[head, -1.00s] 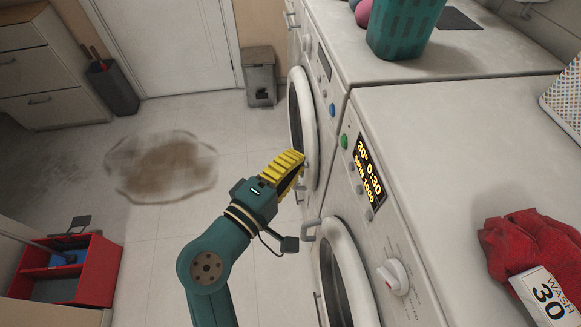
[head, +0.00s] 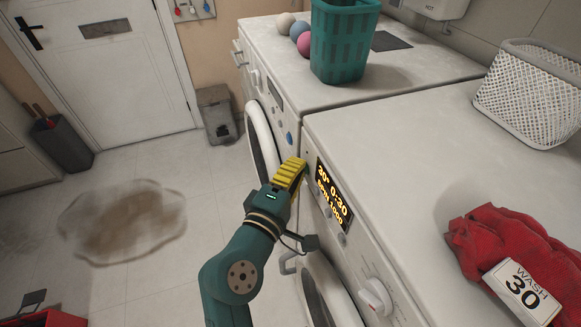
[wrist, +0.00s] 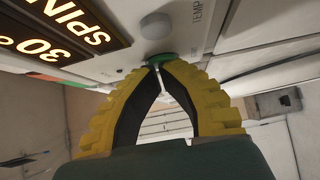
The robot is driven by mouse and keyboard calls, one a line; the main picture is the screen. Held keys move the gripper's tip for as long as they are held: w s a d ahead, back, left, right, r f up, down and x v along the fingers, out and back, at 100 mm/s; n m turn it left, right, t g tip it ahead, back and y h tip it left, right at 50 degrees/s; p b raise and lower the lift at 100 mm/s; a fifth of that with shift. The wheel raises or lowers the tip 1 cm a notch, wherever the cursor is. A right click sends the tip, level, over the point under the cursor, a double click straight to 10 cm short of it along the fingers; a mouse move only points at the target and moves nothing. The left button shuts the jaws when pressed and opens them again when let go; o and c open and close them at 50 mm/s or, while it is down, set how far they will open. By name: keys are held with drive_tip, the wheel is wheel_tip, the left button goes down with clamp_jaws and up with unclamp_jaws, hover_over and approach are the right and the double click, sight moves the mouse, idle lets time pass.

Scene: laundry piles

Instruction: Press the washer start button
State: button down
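The washer (head: 345,255) is the nearer white machine, with a lit display (head: 333,196) reading 30°, 0:30 and SPIN 1000. My gripper (head: 302,164) is at its front panel, left of the display. In the head view its yellow fingers hide the green button. In the wrist view the green button (wrist: 161,58) shows just beyond the fingertips of my gripper (wrist: 157,65). The tips come together at the button and seem to touch it; I cannot tell whether it is pushed in. The fingers hold nothing.
A second machine with a blue button (head: 289,138) stands beyond the washer. A teal basket (head: 338,45) and several balls sit on it. Red cloth (head: 505,240) with a WASH 30 card and a white basket (head: 530,95) lie on top. A white knob (head: 375,297) is lower on the panel.

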drive_tip(key=shift+w+d, duration=0.1)
drive_tip(key=shift+d, duration=0.2)
drive_tip(key=w+a+p+v, duration=0.1)
drive_tip(key=a+v, duration=0.1)
drive_tip(key=v, duration=1.1)
drive_tip(key=shift+a, duration=0.4)
drive_tip(key=shift+w, duration=0.15)
